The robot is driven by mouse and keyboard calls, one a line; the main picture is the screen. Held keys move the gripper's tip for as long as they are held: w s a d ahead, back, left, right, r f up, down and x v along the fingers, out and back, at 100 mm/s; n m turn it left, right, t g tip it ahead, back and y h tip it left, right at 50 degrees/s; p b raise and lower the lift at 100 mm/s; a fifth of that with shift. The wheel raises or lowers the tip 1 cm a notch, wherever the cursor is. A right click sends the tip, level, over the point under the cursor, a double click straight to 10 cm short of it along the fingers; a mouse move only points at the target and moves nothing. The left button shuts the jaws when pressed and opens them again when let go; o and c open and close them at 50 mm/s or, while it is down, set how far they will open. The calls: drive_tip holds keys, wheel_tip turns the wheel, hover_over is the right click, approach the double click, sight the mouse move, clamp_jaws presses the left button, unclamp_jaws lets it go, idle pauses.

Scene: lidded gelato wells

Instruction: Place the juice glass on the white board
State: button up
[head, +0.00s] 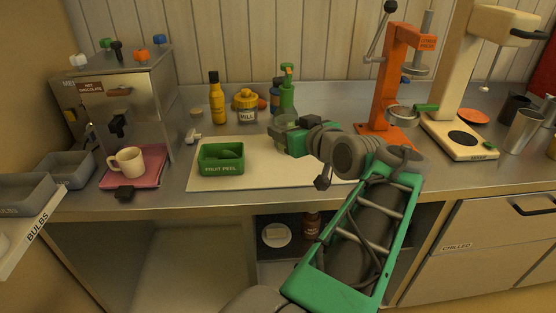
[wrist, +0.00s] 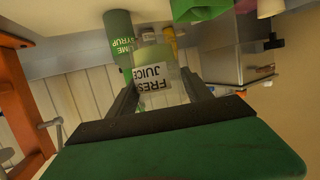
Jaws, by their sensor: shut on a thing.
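My gripper (head: 284,134) is over the back part of the white board (head: 270,178) in the head view. In the wrist view my gripper (wrist: 160,88) has its two fingers on either side of the juice glass (wrist: 154,76), shut on it. The glass is pale green with a white label reading FRESH JUICE, upside down in this view.
A green fruit peel bin (head: 221,158) stands on the board's left part. An orange press (head: 386,90) stands right. The board's front middle is clear.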

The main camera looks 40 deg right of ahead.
drive_tip(key=w+d+f, duration=0.4)
drive_tip(key=w, duration=0.1)
drive_tip(key=w+d+f+p, duration=0.1)
drive_tip(key=w+d+f, duration=0.3)
drive_tip(key=f, duration=0.1)
drive_tip(key=shift+w+d, duration=0.3)
drive_tip(key=shift+w, duration=0.05)
wheel_tip(320, 180, down, 4)
drive_tip(key=shift+w+d+r+p, duration=0.1)
drive_tip(key=shift+w+r+p, duration=0.1)
drive_tip(key=shift+p, duration=0.2)
drive_tip(key=shift+s, duration=0.1)
drive_tip(key=shift+f, duration=0.1)
drive_tip(key=shift+f+b, duration=0.15)
drive_tip(key=shift+b, duration=0.2)
drive_tip(key=o, duration=1.6)
drive_tip(key=shift+c, duration=0.2)
